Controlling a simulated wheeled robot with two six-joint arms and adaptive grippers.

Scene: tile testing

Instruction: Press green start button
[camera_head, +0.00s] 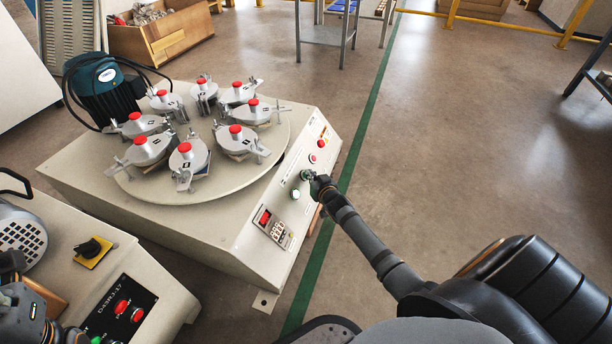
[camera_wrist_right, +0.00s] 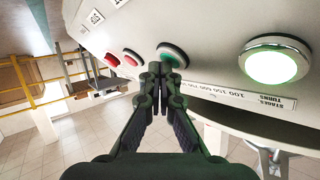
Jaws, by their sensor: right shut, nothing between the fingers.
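The green button (camera_wrist_right: 172,55) sits in a dark ring on the machine's pale front panel, partly behind my fingertips in the right wrist view. In the head view my gripper largely covers it. My right gripper (camera_head: 313,178) is at the panel, shut and empty. In the wrist view its fingertips (camera_wrist_right: 160,72) meet at the lower left edge of the green button; I cannot tell whether they touch it. A larger lit white-green button (camera_wrist_right: 271,67) is right of it, also seen in the head view (camera_head: 295,193). A left arm part shows at the lower left, without a clear gripper.
Two red buttons (camera_wrist_right: 132,57) (camera_wrist_right: 111,60) are left of the green one. The machine (camera_head: 110,205) carries a round plate with several red-knobbed clamps. A digital display (camera_head: 265,217) is lower on the panel. A second control box (camera_head: 150,275) stands at lower left. The floor at right is clear.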

